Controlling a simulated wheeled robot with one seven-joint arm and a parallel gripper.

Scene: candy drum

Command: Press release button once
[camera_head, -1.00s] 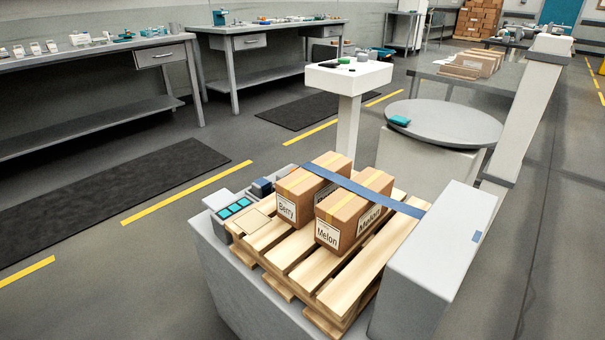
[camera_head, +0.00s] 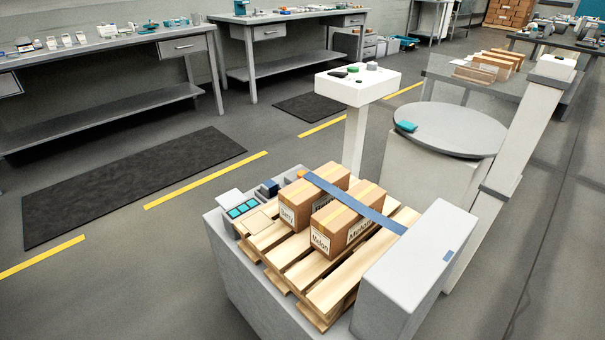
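No control in view is legibly marked as a release button. A white pedestal (camera_head: 366,91) behind the pallet carries a green button-like disc (camera_head: 352,69), a grey knob (camera_head: 372,66) and a flat black piece (camera_head: 338,74). A small panel with teal keys (camera_head: 242,208) sits at the left corner of the pallet station, beside a dark blue block (camera_head: 268,188). A Berry carton (camera_head: 290,213) and a Melon carton (camera_head: 321,240) stand on a wooden pallet (camera_head: 335,290), with a blue strap (camera_head: 357,206) across them. My gripper is not in view.
A pale grey housing (camera_head: 415,265) stands at the pallet's right. A round grey table (camera_head: 450,130) with a teal item (camera_head: 407,126) stands behind, beside a slanted white post (camera_head: 520,140). Benches (camera_head: 100,52) line the back wall. The floor at left, with a dark mat (camera_head: 130,180), is open.

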